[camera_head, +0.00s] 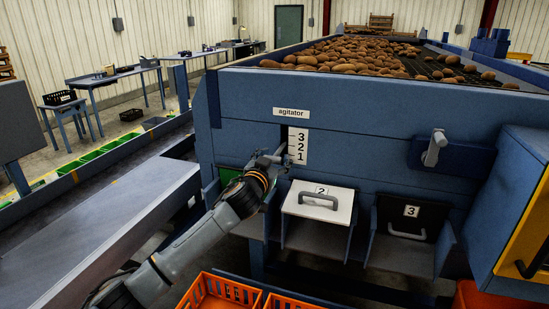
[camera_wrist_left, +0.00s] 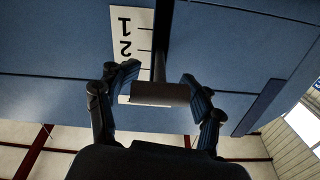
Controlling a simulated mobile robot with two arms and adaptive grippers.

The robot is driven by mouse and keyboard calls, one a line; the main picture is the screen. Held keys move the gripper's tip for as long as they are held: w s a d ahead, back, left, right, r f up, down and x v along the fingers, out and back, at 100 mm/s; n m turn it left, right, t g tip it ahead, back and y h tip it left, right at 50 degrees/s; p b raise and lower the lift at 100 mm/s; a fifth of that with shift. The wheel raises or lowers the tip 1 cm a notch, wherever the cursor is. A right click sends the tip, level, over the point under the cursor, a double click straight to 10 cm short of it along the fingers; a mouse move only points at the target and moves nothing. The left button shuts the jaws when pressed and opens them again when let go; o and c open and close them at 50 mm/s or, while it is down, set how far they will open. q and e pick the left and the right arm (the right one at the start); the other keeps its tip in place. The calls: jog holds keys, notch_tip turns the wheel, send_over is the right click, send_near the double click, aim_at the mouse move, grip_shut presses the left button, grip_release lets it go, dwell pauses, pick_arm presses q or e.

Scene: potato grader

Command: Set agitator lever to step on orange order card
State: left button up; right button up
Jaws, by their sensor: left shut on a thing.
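The agitator lever (camera_wrist_left: 160,93) shows in the left wrist view as a grey handle between my left gripper's fingers. My left gripper (camera_head: 278,157) is shut on it at the blue machine front. The lever stands in a dark vertical slot beside a white scale (camera_head: 298,145) marked 3, 2, 1 from top to bottom. In the head view the gripper is near the lower marks and hides the lever's end, so its exact step is hard to tell. The scale (camera_wrist_left: 132,40) appears upside down in the wrist view. No orange order card is visible. My right gripper is not in view.
The "agitator" label (camera_head: 291,112) sits above the slot. Below are a white flap marked 2 (camera_head: 318,203) and a dark flap marked 3 (camera_head: 410,215). Orange crates (camera_head: 225,292) stand below. A grey handle (camera_head: 435,147) is at right. Potatoes (camera_head: 350,55) lie on top.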

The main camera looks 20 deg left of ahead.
pick_arm(q)
jog(key=shift+c, duration=0.3)
jog(key=r+p, duration=0.1)
jog(key=r, duration=0.1)
jog(key=r+p, duration=0.1)
jog(key=r, duration=0.1)
jog(key=w+r+p, duration=0.1)
jog(key=r+p, duration=0.1)
jog(key=shift+r, duration=0.2)
grip_shut()
jog(key=shift+w+r, duration=0.2)
jog(key=o, duration=1.8)
grip_release()
jog(key=shift+f, duration=0.1)
jog(key=shift+o, duration=0.2)
jog(key=shift+s, duration=0.1)
jog(key=shift+f, duration=0.1)
